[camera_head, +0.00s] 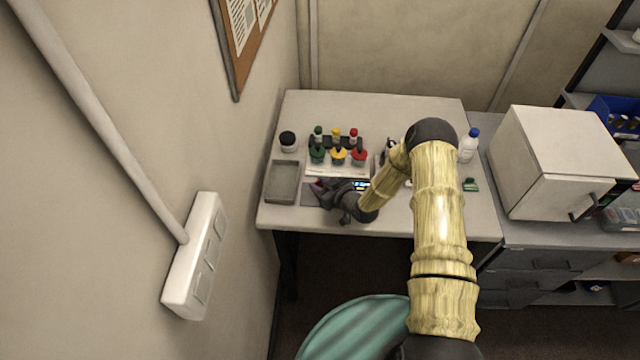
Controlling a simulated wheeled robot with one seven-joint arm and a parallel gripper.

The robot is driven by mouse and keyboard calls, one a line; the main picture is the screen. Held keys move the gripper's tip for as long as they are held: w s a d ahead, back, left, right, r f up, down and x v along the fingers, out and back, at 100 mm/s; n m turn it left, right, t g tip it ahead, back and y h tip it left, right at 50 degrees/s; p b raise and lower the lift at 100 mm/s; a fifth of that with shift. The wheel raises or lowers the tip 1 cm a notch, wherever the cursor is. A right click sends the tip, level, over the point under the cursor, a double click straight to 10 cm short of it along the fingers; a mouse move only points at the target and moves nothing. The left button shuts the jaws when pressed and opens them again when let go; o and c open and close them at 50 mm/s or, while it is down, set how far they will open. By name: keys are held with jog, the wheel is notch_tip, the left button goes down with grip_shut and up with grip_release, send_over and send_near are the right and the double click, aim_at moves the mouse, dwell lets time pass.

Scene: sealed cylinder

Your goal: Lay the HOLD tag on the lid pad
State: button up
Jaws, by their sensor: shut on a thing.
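My gripper (322,190) is low over the front left part of the white table, pointing left. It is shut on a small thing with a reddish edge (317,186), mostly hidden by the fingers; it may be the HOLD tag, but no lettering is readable. A dark grey-purple flat patch (308,196) shows beside and partly under the gripper. I cannot tell whether the held thing touches it. I cannot pick out the lid pad for sure. A jar with a black lid (288,138) stands at the back left.
A grey tray (282,182) lies just left of the gripper. Behind it is a rack with green, yellow and red-topped items (338,155). A lit display (361,185) sits by my wrist. A blue-capped bottle (468,145) and a white box (555,160) stand right.

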jog(key=shift+f+b, duration=0.35)
jog(key=shift+b, duration=0.05)
jog(key=shift+s+f+b, duration=0.3)
jog(key=shift+f+b, duration=0.05)
jog(key=shift+b, duration=0.05)
jog(key=o, duration=1)
jog(key=shift+s+f, duration=0.1)
jog(key=shift+f, duration=0.05)
jog(key=shift+c, duration=0.2)
jog(key=shift+d, duration=0.1)
jog(key=shift+w+r+p, duration=0.25)
jog(key=shift+r+p, duration=0.3)
jog(key=shift+p, duration=0.2)
jog(key=b+v, duration=0.4)
jog(key=v, duration=0.8)
jog(key=shift+r, duration=0.3)
jog(key=shift+w, duration=0.1)
